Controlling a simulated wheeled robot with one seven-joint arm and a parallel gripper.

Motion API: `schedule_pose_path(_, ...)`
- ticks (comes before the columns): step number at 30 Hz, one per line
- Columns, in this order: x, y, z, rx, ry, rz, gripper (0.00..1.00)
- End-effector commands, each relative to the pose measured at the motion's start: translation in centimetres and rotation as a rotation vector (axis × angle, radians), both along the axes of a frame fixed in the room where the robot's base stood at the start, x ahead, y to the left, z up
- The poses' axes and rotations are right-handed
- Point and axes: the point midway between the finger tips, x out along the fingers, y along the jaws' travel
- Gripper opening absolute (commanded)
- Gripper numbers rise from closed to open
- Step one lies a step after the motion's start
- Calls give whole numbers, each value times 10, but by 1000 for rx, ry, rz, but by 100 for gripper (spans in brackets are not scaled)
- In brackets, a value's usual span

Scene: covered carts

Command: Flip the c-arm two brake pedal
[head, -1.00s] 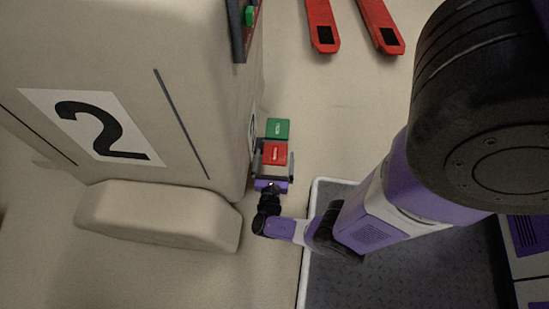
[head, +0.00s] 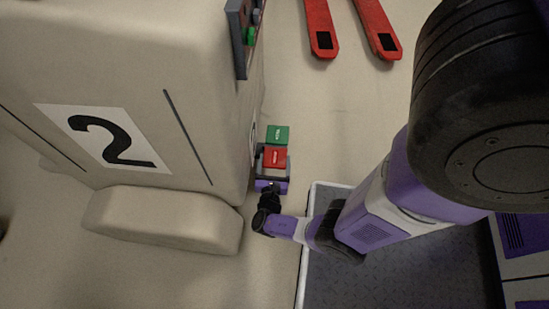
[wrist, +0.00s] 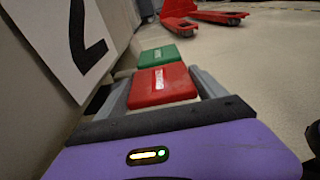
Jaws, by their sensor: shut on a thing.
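The covered cart marked 2 (head: 190,75) stands at the left in the head view. Low at its right side are a red pedal (head: 274,157) and, beyond it, a green pedal (head: 277,134). Both show in the wrist view, the red one (wrist: 161,84) nearer and the green one (wrist: 159,56) behind; their white lettering is too small to read. My gripper (head: 273,155) is shut on the red pedal, with one grey finger along each side of it in the wrist view (wrist: 160,80). The pedals' mounting is hidden.
A padded ledge (head: 165,220) juts from the cart's foot, left of my gripper. A control panel with a green button (head: 245,38) sits on the cart's upper right edge. Red forks (head: 320,35) lie on the floor beyond. The floor right of the pedals is clear.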

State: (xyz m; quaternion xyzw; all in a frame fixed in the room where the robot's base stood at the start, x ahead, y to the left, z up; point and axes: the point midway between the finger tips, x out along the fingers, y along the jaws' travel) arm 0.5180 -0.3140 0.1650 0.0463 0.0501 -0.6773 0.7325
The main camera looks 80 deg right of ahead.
Motion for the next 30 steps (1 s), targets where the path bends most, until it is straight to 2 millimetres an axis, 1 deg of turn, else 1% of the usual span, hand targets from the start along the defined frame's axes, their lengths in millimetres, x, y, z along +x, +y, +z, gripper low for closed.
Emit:
schedule_pose_path(1,-1,-1,9,24,2,-3,7)
schedule_pose_path(10,-1,-4,18,164,14,-5,7)
schedule_pose_path(18,0,-6,18,242,21,-2,7)
schedule_pose_path(28,0,-6,17,245,20,-2,7)
schedule_pose_path(29,0,-6,17,245,20,-2,84)
schedule_pose_path(30,0,-6,17,245,20,-2,92)
